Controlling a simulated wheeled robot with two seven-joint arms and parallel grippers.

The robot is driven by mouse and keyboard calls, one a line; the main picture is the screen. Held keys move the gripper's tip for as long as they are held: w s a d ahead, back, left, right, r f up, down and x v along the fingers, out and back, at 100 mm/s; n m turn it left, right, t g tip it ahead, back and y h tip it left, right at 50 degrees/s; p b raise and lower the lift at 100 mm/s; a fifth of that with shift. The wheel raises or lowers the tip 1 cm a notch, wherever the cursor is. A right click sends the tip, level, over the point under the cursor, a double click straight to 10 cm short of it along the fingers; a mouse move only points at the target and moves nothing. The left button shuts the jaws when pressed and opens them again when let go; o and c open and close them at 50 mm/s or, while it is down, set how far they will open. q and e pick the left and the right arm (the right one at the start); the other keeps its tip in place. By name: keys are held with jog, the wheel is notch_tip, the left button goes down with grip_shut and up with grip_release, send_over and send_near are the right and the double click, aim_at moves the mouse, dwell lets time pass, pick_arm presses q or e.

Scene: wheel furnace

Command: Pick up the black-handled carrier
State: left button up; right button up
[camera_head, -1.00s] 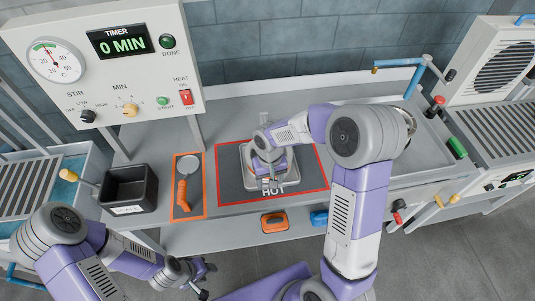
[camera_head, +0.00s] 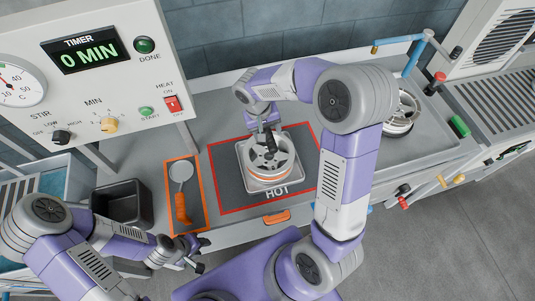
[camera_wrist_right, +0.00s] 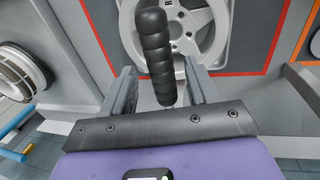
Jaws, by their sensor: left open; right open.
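The carrier's black ribbed handle (camera_wrist_right: 155,55) stands between the two fingers of my right gripper (camera_wrist_right: 157,72) in the right wrist view. The fingers are apart, with a gap visible on each side of the handle. In the head view the dark handle (camera_head: 270,141) shows over a grey spoked wheel (camera_head: 268,168) with orange bands on its side. The wheel sits on a pale tray on the HOT mat. How the carrier joins the wheel is hard to see. My right gripper (camera_head: 264,127) is above the wheel's back part. My left gripper (camera_head: 199,255) is open and empty near the bench's front edge.
The red-edged HOT mat (camera_head: 229,190) lies under the tray. Left of it are an orange-handled tool (camera_head: 181,205) on an orange-edged mat and a black bin (camera_head: 122,190). Another wheel (camera_head: 400,113) stands at the right in the basin. The timer panel (camera_head: 90,75) rises at the back left.

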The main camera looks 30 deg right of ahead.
jog(key=f, duration=0.2)
jog(key=shift+d+f, duration=0.2)
jog(key=shift+f, duration=0.1)
grip_shut()
jog(key=shift+w+r, duration=0.1)
jog(key=shift+r, duration=0.05)
